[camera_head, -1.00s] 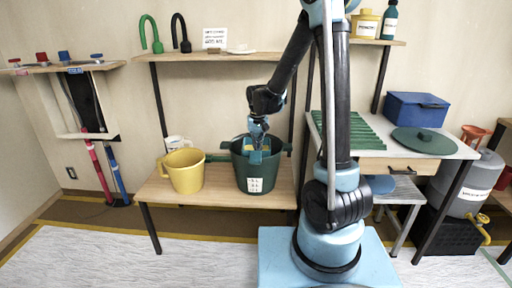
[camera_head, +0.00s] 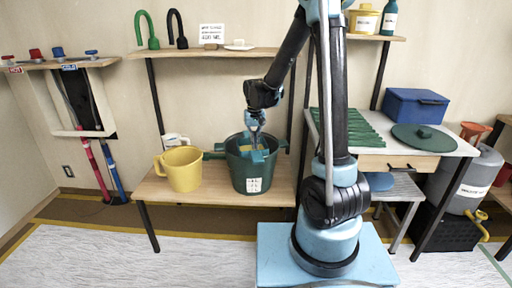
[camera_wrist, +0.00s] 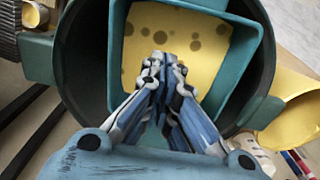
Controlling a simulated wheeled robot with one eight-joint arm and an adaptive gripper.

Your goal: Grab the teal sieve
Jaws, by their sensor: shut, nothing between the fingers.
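The teal sieve (camera_wrist: 243,70) shows in the wrist view as a square teal frame inside the round dark green pot (camera_wrist: 82,75). A yellow, dark-spotted surface (camera_wrist: 150,30) lies within the frame. In the head view the sieve (camera_head: 266,153) sits in the mouth of the pot (camera_head: 241,178) on the low wooden bench. My gripper (camera_wrist: 165,62) is shut and empty, its fingers together over the sieve's opening, with the frame around them in view. In the head view my gripper (camera_head: 255,137) points down at the pot. The fingers hide the frame's near side.
A yellow jug (camera_head: 183,170) stands left of the pot, close to it. A shelf (camera_head: 205,54) with two hooked pipes is above and behind. A table with a blue box (camera_head: 414,108) and a green lid (camera_head: 424,139) is at the right. The bench's left front is bare.

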